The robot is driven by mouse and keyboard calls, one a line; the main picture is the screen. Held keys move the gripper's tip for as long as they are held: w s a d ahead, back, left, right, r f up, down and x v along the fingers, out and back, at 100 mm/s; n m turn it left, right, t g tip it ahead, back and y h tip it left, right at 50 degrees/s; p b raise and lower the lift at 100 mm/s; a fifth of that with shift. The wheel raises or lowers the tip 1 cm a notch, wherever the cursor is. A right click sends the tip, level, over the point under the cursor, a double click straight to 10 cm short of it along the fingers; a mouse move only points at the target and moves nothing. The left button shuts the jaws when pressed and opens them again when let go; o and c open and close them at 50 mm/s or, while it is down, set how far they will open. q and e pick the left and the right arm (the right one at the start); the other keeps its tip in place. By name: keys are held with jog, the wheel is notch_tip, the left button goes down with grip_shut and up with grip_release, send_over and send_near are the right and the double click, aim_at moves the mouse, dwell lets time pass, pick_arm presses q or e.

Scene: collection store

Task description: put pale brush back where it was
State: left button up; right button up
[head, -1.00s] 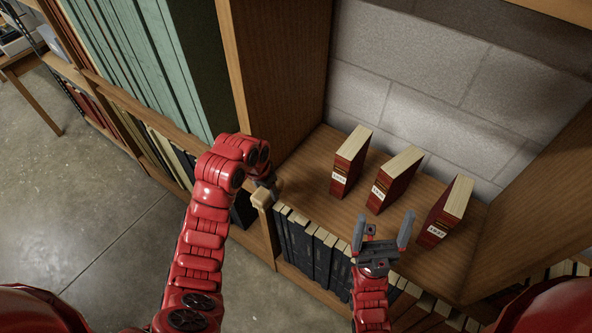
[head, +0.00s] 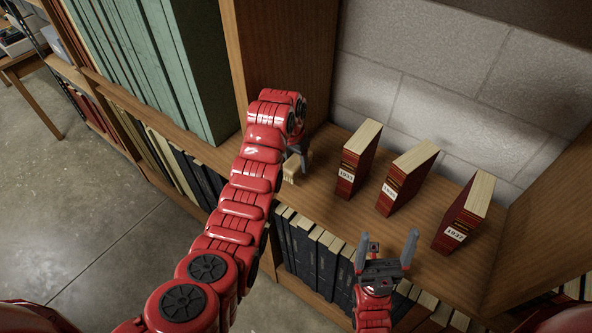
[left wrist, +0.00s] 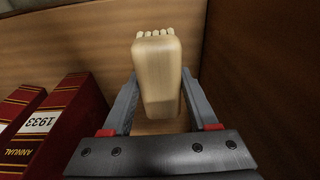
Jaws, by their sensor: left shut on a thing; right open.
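The pale brush (left wrist: 158,72) is a cream block with a row of light bristle tufts at its far end. In the left wrist view it sits between the fingers of my left gripper (left wrist: 160,100), which is shut on it. In the head view the pale brush (head: 291,168) shows just below my left gripper (head: 300,160), over the left part of the wooden shelf (head: 330,210). I cannot tell whether it touches the shelf. My right gripper (head: 387,250) is open and empty, in front of the shelf's front edge.
Three red annual volumes, labelled 1933 (head: 357,160), a middle one (head: 407,178) and 1937 (head: 464,213), stand upright right of the brush. A wooden upright (head: 280,50) bounds the bay on the left. Dark books (head: 310,250) fill the shelf below.

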pick_arm(q)
notch_tip(320, 180, down, 3)
jog(key=p, duration=0.3)
jog(key=shift+f, duration=0.4)
jog(key=o, duration=1.3)
